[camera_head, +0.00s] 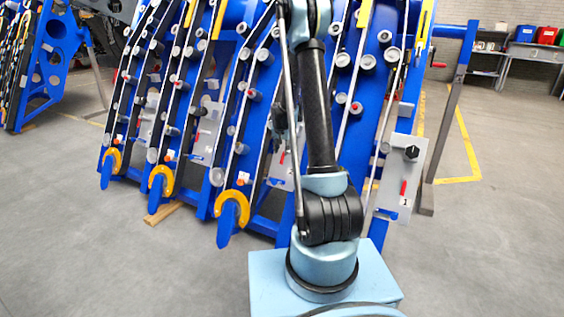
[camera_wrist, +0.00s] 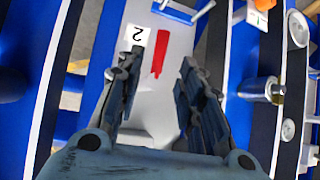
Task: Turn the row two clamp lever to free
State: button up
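The row two clamp lever is a red bar (camera_wrist: 160,52) on a pale plate (camera_wrist: 185,33) in the wrist view. It points along the plate, slightly tilted, beside a white label (camera_wrist: 137,36) with a "2" that appears turned over. My gripper (camera_wrist: 162,60) is open and empty, its two dark fingers pointing at the plate. The lever shows in the gap between the fingertips and touches neither finger; how far beyond the tips it lies is unclear.
A blue rail (camera_wrist: 225,75) and silver rollers (camera_wrist: 262,90) stand right of my gripper. In the head view, a plate marked 1 (camera_head: 400,160) carries a red lever (camera_head: 403,187) and a black knob (camera_head: 411,152). Yellow hooks (camera_head: 233,201) line the frame's foot. Grey floor (camera_head: 80,240) is clear at left.

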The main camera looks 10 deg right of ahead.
aim_at(282, 159)
jog(key=shift+x, duration=4.4)
jog(key=shift+c, duration=0.6)
grip_shut()
